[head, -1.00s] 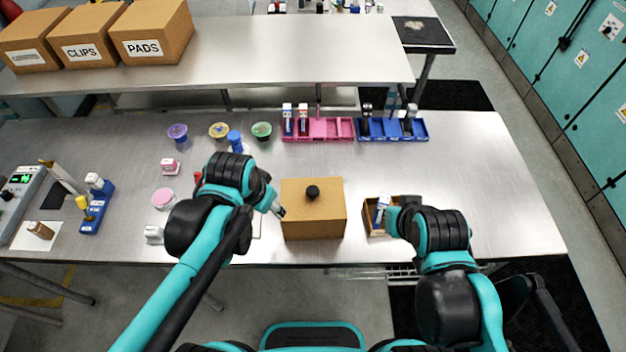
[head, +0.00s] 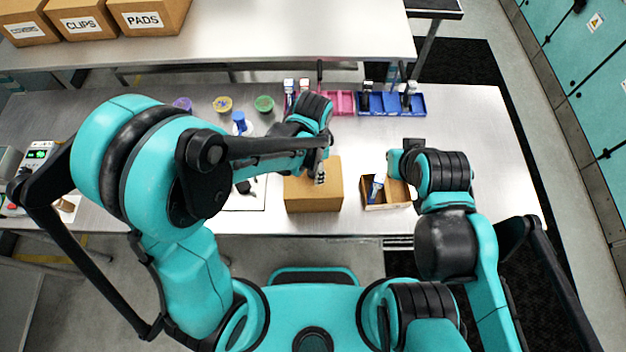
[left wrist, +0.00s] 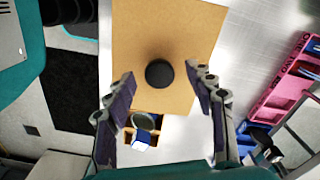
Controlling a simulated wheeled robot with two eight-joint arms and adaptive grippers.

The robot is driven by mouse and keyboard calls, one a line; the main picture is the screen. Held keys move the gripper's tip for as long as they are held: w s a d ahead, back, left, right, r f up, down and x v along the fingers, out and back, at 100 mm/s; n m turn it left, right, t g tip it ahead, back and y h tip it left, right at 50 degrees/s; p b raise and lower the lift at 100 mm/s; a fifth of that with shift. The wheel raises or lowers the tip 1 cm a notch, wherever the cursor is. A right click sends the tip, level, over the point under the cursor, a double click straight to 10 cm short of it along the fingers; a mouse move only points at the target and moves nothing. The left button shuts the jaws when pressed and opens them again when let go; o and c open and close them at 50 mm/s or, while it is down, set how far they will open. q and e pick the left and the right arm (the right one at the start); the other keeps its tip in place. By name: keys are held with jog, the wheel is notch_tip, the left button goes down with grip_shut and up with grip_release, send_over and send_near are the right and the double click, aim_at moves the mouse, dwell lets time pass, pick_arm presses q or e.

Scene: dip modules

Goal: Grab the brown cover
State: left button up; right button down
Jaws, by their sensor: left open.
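The brown cover (head: 307,196) is a box-shaped lid on the table, in front of my body. Its round black knob (left wrist: 159,73) shows in the left wrist view, on the brown top (left wrist: 190,25). In the head view my left arm hides the knob. My left gripper (head: 321,172) is above the cover. In the left wrist view its open fingers (left wrist: 160,76) are apart, one either side of the knob, with nothing held. My right gripper (head: 394,164) is beside the small open brown box; its fingers are not clear.
The small open box (head: 386,205) with a blue-and-white item (head: 376,189) stands right of the cover. Pink (head: 344,103) and blue (head: 378,103) racks stand behind. Several cups, such as the green one (head: 264,104), stand back left. Bare table lies at right.

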pick_arm(q)
notch_tip(320, 180, down, 2)
jog(key=shift+f, duration=0.1)
grip_shut()
